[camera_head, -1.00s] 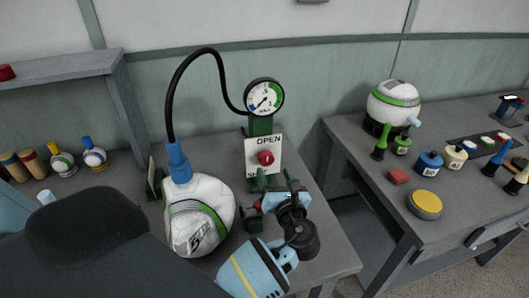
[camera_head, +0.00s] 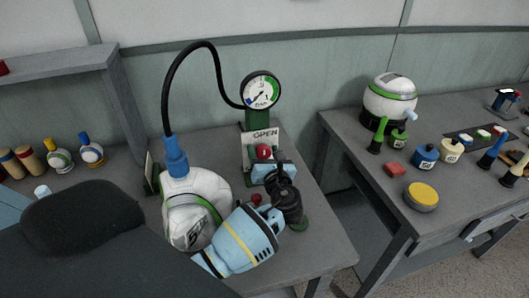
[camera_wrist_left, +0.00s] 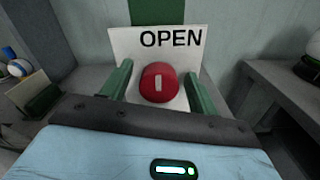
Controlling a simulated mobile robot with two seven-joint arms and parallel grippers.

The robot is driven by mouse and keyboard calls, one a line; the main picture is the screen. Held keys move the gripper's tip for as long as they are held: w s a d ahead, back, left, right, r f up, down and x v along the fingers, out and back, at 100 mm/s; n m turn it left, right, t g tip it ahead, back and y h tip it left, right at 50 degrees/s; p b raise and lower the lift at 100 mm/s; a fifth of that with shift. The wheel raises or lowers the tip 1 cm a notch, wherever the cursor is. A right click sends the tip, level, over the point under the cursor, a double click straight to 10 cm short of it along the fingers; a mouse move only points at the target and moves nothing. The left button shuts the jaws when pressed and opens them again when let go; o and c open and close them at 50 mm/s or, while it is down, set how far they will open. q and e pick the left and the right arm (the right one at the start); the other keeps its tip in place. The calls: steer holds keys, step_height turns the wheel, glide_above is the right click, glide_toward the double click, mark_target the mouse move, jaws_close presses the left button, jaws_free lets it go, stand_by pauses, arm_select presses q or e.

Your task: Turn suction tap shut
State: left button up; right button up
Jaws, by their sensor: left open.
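The red suction tap (camera_head: 263,151) sits on the white plate marked OPEN (camera_head: 249,150), below the round gauge (camera_head: 261,90). In the left wrist view the red tap knob (camera_wrist_left: 158,83) shows a pale upright mark, and the plate (camera_wrist_left: 185,40) is behind it. My left gripper (camera_wrist_left: 158,92) is open, with one green finger on each side of the knob; gaps show between fingers and knob. In the head view my left wrist partly covers the tap and the lower plate. A white and green ball (camera_head: 196,212) stands left of the tap, with the blue hose fitting (camera_head: 176,158) on top.
A black hose (camera_head: 172,90) arches from the ball to the gauge. The right table (camera_head: 359,168) holds a white and green ball (camera_head: 390,98), several small pots and a yellow round pad (camera_head: 421,196). A gap separates the two tables.

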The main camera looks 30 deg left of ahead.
arm_select(q)
steer(key=c, duration=1)
steer(key=shift+o, duration=0.2)
